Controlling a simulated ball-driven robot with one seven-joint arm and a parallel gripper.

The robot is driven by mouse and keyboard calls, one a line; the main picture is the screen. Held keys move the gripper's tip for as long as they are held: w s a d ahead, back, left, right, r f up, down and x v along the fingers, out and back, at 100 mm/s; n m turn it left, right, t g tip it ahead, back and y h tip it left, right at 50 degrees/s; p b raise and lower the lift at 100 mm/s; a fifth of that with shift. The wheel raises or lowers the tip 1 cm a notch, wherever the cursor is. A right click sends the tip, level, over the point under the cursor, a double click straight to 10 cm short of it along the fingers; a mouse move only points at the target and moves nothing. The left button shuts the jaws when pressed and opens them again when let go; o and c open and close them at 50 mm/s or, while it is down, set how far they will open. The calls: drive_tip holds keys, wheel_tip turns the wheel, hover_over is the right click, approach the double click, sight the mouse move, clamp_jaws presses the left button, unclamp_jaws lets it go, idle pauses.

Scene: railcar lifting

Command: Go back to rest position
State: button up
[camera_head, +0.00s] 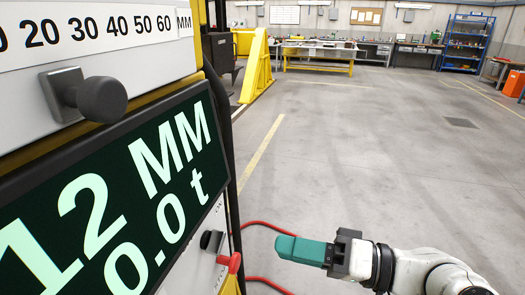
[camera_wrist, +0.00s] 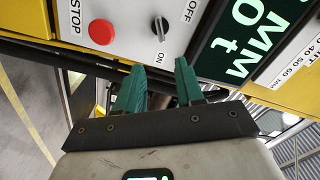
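My gripper (camera_head: 300,250) is in the lower right of the head view, to the right of the control panel (camera_head: 200,275) and apart from it. Its green fingers point left toward the panel. In the wrist view my gripper (camera_wrist: 160,70) shows two green fingers with a gap between them, open and holding nothing. Beyond the fingertips is a dark rotary switch (camera_wrist: 160,27), whose handle appears to point to ON. The switch also shows in the head view (camera_head: 211,240).
A red STOP button (camera_wrist: 101,31) sits beside the switch. The display (camera_head: 110,205) reads 12 MM and 0.0 t. A dark knob (camera_head: 100,98) juts out below the scale. Red cables (camera_head: 265,226) lie behind my gripper. Open floor (camera_head: 370,160) stretches to distant workbenches.

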drive_tip(key=s+d+f+m+h, duration=0.1)
drive_tip(key=s+d+f+h, duration=0.15)
drive_tip(key=f, duration=0.45)
drive_tip(key=s+d+f+m+h, duration=0.1)
drive_tip(key=s+d+f+h, duration=0.2)
drive_tip(key=f, duration=0.5)
drive_tip(key=s+d+f+m+h, duration=0.1)
drive_tip(key=d+f+h, duration=0.25)
drive_tip(key=f, duration=0.35)
drive_tip(key=s+d+f+g+h, duration=0.2)
drive_tip(key=s+d+f+h, duration=0.2)
drive_tip(key=s, duration=0.5)
drive_tip(key=s+d+f+g+h, duration=0.3)
drive_tip(key=s+d+f, duration=0.3)
drive_tip(key=s, duration=0.3)
drive_tip(key=shift+d+n+h, duration=0.3)
drive_tip(key=shift+d+h, duration=0.2)
drive_tip(key=shift+h, duration=0.1)
